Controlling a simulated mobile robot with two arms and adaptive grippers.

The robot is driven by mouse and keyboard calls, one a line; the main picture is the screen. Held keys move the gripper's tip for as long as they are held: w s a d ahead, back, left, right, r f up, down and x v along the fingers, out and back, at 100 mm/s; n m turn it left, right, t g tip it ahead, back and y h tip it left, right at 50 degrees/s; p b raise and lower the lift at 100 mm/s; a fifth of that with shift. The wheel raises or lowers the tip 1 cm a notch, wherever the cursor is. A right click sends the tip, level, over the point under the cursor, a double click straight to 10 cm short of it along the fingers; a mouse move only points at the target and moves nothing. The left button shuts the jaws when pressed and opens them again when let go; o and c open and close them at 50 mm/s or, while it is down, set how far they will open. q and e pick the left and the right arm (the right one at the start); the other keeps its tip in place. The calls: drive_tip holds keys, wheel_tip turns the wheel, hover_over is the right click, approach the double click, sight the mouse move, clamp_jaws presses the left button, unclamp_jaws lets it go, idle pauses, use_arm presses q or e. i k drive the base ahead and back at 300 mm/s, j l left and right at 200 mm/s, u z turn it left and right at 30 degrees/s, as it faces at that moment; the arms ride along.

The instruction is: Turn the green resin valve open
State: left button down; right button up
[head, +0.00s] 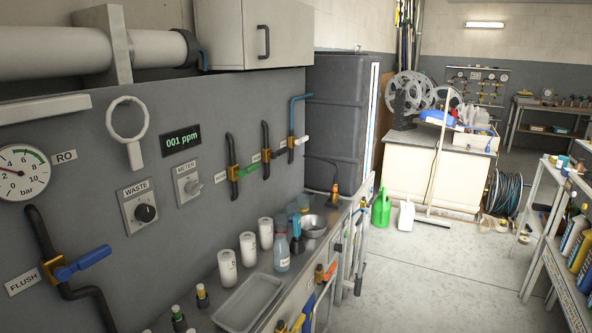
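The valve with the green lever (247,168) is on the grey wall panel, right of the meter switch. Its brass body (233,173) sits on a black vertical pipe. The green lever points right and slightly up, crosswise to the pipe. A small label is beside it, too small to read surely. Neither of my grippers shows in the head view, and nothing touches the lever.
Other valves have a black lever (275,153), a white lever (300,140) and a blue lever (82,263). Below, a counter holds white canisters (227,268), a bottle (282,252) and a tray (248,303). Open floor (400,280) lies right.

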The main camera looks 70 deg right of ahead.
sight(240, 173)
drive_tip(key=z, duration=1.9)
drive_tip(key=i+l+z, duration=0.15)
